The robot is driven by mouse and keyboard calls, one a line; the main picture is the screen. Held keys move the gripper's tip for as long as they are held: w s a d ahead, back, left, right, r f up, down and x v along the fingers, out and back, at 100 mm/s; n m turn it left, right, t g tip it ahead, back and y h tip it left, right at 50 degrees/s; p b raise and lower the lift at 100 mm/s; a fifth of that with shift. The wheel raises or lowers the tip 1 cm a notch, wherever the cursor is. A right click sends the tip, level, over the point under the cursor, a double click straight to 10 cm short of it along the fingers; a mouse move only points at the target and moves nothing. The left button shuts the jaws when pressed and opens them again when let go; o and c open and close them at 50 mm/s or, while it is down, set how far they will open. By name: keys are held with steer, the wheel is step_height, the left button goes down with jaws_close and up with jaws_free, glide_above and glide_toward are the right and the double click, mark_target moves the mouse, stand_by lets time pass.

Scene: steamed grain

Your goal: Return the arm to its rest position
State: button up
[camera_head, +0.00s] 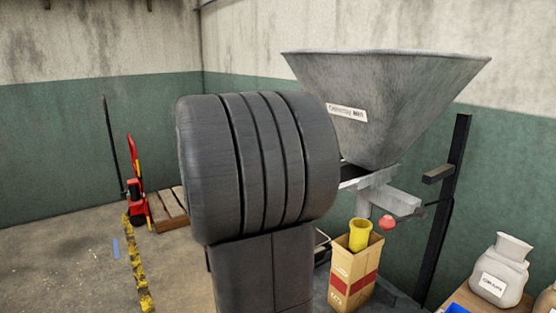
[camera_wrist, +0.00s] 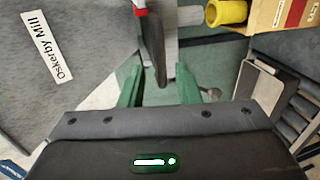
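My arm's large dark link (camera_head: 258,165) fills the middle of the head view and hides what lies behind it. My gripper does not show in that view. In the wrist view my gripper (camera_wrist: 160,84) has its two green fingers apart, with nothing held between them. A dark upright piece with a red end (camera_wrist: 152,45) shows beyond the fingertips; whether it touches them I cannot tell.
A grey hopper (camera_head: 385,100) labelled as a mill stands right of my arm, with a red knob (camera_head: 387,222) below. A cardboard box (camera_head: 352,275) holds a yellow cylinder (camera_head: 360,234). A red pallet jack (camera_head: 138,180) and open floor are left.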

steer(key=shift+x, duration=3.05)
steer(key=shift+s, duration=0.1)
steer(key=v, duration=1.4)
steer(key=p+x, duration=0.1)
steer(key=x, duration=1.1)
steer(key=r+p+x, duration=0.1)
steer(key=x, duration=0.5)
steer(key=shift+d+p, duration=0.15)
steer(key=shift+p, duration=0.2)
steer(key=b+v, duration=0.2)
steer(key=v, duration=1.1)
steer(key=s+d+f+g+y+b, duration=0.1)
steer(key=s+d+f+g+b, duration=0.1)
steer(key=s+d+f, duration=0.2)
steer(key=s+d+f+m+g+y+b, duration=0.1)
steer(key=s+d+f+g+b, duration=0.1)
steer(key=f, duration=0.8)
steer(key=shift+s+d+m+g+y, duration=0.35)
steer(key=shift+s+d+g, duration=0.25)
steer(key=shift+s+d, duration=0.9)
steer(key=shift+s+a, duration=0.3)
steer(key=shift+s, duration=0.15)
